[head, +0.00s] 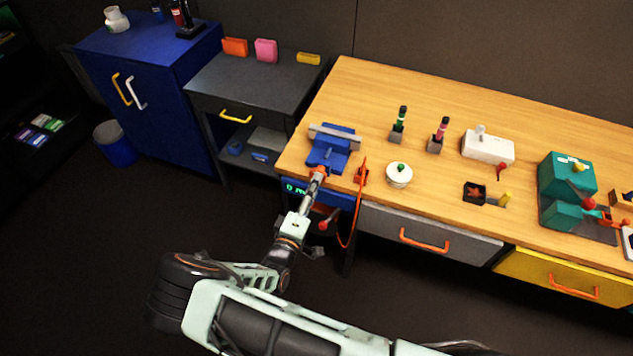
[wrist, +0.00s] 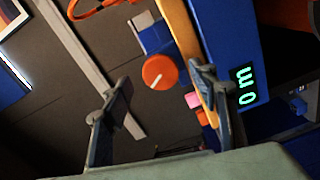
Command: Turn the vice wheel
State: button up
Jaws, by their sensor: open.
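The blue vice (head: 336,150) stands at the left front corner of the wooden bench, with grey jaws on top. Its orange wheel (wrist: 160,71) faces the wrist camera as a round disc with a white line mark; in the head view the wheel (head: 320,171) shows just beyond my fingertips. My gripper (head: 313,187) points at the wheel from the front of the bench. In the wrist view my gripper (wrist: 161,88) is open, with one finger on each side of the wheel in the picture. Whether the fingers touch it I cannot tell.
A green-lit display (wrist: 247,86) on a blue panel sits close to the right finger in the wrist view. An orange cable (head: 354,215) hangs over the bench front beside my gripper. A red-knobbed lever (head: 324,226) is below. A white pot (head: 399,174) stands right of the vice.

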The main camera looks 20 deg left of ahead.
jog(key=s, duration=0.9)
jog(key=shift+s, duration=0.15)
jog(key=shift+d, duration=0.1)
